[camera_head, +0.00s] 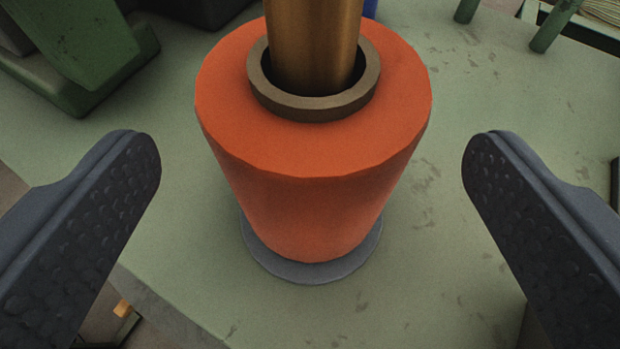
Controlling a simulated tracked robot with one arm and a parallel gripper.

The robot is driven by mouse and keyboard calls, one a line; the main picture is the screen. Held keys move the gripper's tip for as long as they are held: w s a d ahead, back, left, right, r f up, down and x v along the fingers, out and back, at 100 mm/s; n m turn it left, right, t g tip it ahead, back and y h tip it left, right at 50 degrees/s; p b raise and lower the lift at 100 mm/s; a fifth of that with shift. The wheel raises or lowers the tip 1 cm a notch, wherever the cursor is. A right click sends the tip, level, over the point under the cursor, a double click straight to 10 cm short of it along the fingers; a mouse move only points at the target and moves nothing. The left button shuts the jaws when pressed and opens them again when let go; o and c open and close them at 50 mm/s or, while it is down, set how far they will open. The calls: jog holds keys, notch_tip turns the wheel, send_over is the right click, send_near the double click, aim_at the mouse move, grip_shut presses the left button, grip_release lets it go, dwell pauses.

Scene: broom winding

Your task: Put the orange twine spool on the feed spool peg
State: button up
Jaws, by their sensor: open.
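The orange twine spool (310,190) stands upright in the middle of the view. Its dark core ring (315,106) is around a brass-coloured peg (315,45), which rises out of the top of the spool. The spool's lower end is at a grey round base plate (312,270); I cannot tell exactly how it meets the plate. My gripper (312,165) is open, with one dark textured finger on each side of the spool. Clear gaps show between both fingers and the spool. The peg's top is cut off by the frame.
The pale green worn bench top (440,230) surrounds the base plate and is mostly clear near the spool. A green machine part (85,55) stands at the upper left. Green posts (553,25) stand at the upper right. The bench edge runs along the lower left.

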jog(key=v, duration=0.6)
jog(key=shift+s+p, duration=0.2)
jog(key=shift+p, duration=0.25)
jog(key=s+a+r+m+t+h, duration=0.1)
jog(key=s+a+r+h, duration=0.15)
jog(key=r, duration=0.75)
jog(key=s+a+r+h, duration=0.1)
jog(key=a+r, duration=0.2)
jog(key=r, duration=0.8)
jog(key=s+a+r+n+t+y, duration=0.1)
jog(key=s+a+r+y, duration=0.1)
jog(key=s+a+r, duration=0.45)
jog(key=s+a+r+n+y, duration=0.1)
jog(key=a+r+y, duration=0.25)
jog(key=a, duration=0.55)
notch_tip(320, 180, down, 14)
jog(key=h+b, duration=0.1)
jog(key=b, duration=1.3)
jog(key=shift+d, duration=0.3)
jog(key=shift+s+f, duration=0.1)
